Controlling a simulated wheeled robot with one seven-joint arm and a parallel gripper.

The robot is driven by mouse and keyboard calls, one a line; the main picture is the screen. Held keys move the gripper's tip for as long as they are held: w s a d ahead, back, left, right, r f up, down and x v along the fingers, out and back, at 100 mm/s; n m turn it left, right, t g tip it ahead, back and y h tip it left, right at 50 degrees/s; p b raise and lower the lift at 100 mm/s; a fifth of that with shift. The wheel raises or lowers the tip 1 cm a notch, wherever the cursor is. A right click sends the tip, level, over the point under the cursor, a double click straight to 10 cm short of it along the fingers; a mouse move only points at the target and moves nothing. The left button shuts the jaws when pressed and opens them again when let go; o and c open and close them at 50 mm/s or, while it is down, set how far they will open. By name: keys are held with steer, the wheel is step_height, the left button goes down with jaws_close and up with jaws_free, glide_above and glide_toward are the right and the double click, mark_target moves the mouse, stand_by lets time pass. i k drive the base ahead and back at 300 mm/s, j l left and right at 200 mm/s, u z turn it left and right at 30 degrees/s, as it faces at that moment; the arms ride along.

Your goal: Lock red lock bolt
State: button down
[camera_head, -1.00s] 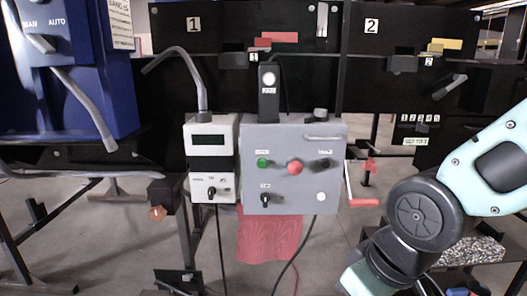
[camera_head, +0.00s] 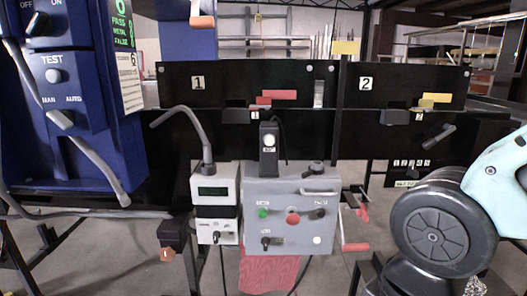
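A small black block (camera_head: 234,103) is just left of the red block. A red-handled crank (camera_head: 356,247) also shows lower, right of the grey control box. My gripper is not in view; only part of my arm shows at the lower right, well away from the red parts.
The grey control box (camera_head: 290,240) with buttons and a white meter unit (camera_head: 215,224) stand below panel 1. A blue cabinet (camera_head: 75,150) with a curved handle is at left. Panel 2 (camera_head: 400,80) carries a yellow block (camera_head: 427,103). A bent grey lamp arm (camera_head: 190,118) rises centre-left.

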mark_target(361, 212)
steer(key=i+l, duration=0.15)
steer(key=i, duration=0.4)
steer(key=i+l, duration=0.15)
steer(key=i, duration=0.45)
